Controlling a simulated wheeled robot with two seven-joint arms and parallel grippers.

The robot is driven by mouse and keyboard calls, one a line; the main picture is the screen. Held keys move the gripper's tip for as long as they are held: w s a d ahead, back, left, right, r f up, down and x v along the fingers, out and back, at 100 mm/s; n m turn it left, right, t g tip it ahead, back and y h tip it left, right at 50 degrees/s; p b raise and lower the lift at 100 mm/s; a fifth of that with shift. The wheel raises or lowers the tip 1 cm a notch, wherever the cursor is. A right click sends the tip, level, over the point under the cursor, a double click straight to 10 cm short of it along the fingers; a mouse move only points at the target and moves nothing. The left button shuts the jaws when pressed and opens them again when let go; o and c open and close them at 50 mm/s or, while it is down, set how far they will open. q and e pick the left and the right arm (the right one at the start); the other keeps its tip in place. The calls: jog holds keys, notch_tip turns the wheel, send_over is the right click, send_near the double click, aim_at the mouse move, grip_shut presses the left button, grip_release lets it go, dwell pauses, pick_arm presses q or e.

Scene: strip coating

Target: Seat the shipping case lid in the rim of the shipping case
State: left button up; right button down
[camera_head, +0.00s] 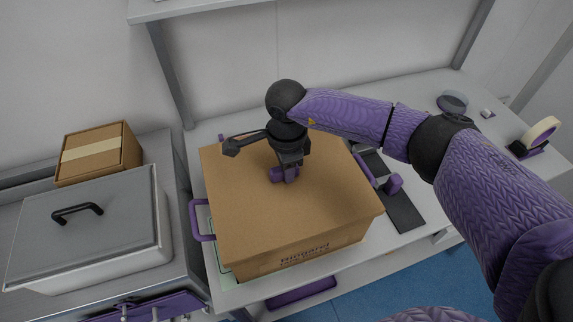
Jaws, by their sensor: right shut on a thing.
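The shipping case (300,257) is a brown box with printed lettering on its front, standing on the table. The shipping case lid (240,205) is a flat brown panel that covers the top of the case. Whether the lid sits inside the rim or lies on it, I cannot tell. My left gripper is not in view.
Purple handles (201,221) stick out beside the case. A lidded metal container (85,225) and a small taped carton (97,153) stand at left. A tape roll (540,132) lies at the far right of the table (425,95). A dark mat (402,210) lies right of the case.

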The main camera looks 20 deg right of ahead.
jog(key=shift+f+b, duration=0.5)
jog(key=shift+f, duration=0.2)
jog(key=shift+f+b, duration=0.7)
jog(key=shift+f, duration=0.05)
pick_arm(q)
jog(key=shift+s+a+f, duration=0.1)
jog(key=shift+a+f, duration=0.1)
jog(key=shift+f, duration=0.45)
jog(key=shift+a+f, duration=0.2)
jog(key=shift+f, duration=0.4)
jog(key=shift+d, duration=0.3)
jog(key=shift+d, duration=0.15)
pick_arm(e)
jog(key=shift+c, duration=1.8)
grip_release()
notch_tip(320, 180, up, 10)
jog(key=shift+f+p, duration=0.15)
jog(key=shift+p, duration=0.55)
jog(key=shift+r, duration=0.2)
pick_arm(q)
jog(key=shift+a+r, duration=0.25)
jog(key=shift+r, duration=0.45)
